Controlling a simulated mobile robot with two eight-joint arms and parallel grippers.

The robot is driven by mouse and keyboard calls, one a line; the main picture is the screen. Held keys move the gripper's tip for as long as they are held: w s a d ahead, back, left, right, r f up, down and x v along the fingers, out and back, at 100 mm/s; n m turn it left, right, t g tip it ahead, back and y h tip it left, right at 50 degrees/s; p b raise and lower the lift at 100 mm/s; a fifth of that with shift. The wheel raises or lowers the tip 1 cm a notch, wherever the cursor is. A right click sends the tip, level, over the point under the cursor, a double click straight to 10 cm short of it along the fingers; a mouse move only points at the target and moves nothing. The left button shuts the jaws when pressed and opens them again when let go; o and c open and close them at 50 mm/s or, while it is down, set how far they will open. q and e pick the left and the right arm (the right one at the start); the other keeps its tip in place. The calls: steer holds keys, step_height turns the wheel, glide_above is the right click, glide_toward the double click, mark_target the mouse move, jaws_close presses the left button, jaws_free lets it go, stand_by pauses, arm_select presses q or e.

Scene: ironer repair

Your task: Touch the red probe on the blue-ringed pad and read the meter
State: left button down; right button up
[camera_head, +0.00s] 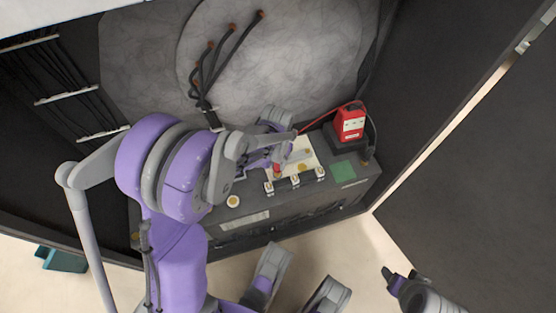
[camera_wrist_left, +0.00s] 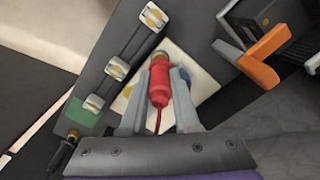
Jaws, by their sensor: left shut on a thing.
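My left gripper (camera_wrist_left: 155,100) is shut on the red probe (camera_wrist_left: 160,82), with one grey jaw on each side. The probe's tip points at a gold pad on the pale plate (camera_wrist_left: 195,83); I cannot tell whether it touches. No blue ring is clear; the tip covers the pad. In the head view the left gripper (camera_head: 279,160) is over the plate (camera_head: 308,160), and the probe (camera_head: 277,169) shows partly behind it. The red meter (camera_head: 350,123) stands to the right; its reading is too small to make out. My right gripper cannot be made out with certainty.
Several metal clips (camera_wrist_left: 117,69) line the plate's edge. A green patch (camera_head: 343,171) is on the dark box top (camera_head: 352,188). An orange-and-grey part (camera_wrist_left: 262,56) lies near the probe in the wrist view. Black cables (camera_head: 214,62) hang behind. A dark panel (camera_head: 470,150) borders the right.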

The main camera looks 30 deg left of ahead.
arm_select(q)
steer(key=shift+f+b, duration=0.3)
steer(key=shift+f, duration=0.05)
stand_by(0.5)
steer(key=shift+r, duration=0.1)
stand_by(0.6)
step_height(320, 180, up, 8)
steer(key=p, duration=0.5)
steer(key=shift+p, duration=0.4)
